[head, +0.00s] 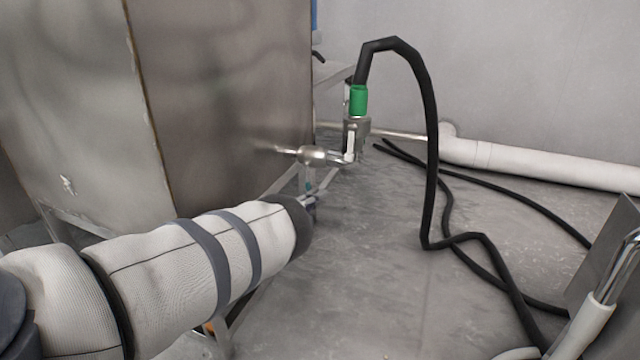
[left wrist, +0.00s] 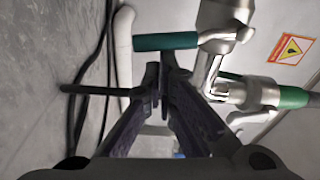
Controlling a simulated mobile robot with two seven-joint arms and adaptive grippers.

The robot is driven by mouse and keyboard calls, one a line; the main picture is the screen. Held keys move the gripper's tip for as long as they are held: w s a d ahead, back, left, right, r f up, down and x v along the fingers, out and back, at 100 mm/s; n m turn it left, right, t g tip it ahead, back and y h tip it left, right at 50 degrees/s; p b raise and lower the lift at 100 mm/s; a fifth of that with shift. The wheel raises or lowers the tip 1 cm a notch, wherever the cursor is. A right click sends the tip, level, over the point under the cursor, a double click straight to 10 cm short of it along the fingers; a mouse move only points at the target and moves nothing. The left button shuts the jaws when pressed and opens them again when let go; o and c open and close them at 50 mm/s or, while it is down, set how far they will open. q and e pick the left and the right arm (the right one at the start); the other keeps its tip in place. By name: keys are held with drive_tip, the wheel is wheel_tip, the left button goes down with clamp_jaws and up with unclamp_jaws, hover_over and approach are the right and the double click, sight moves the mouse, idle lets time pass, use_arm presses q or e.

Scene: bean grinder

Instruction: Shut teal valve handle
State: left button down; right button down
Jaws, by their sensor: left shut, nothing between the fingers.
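The teal valve handle (left wrist: 165,42) shows in the left wrist view as a short teal grip joined to a silver metal valve body (left wrist: 222,48). In the head view, the metal pipe fitting (head: 313,155) comes out of the big metal cabinet, and only a small teal patch (head: 309,186) shows below it. My left gripper (left wrist: 160,80) is shut and empty, its fingertips close to the handle; I cannot tell whether they touch it. In the head view my left arm hides most of the gripper, whose tips (head: 311,199) are below the fitting. My right gripper is not in view.
A green hose coupling (head: 358,100) stands above the fitting, with a black hose (head: 431,130) arching down to the floor. The metal cabinet (head: 220,100) fills the left. A white pipe (head: 540,165) runs along the wall. Floor between cabinet and hose is clear.

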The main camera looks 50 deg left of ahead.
use_arm(q)
drive_tip(key=shift+s+a+f, duration=0.2)
drive_tip(key=shift+a, duration=0.1)
drive_tip(key=shift+s+a, duration=0.1)
drive_tip(key=shift+a, duration=0.05)
idle(0.5)
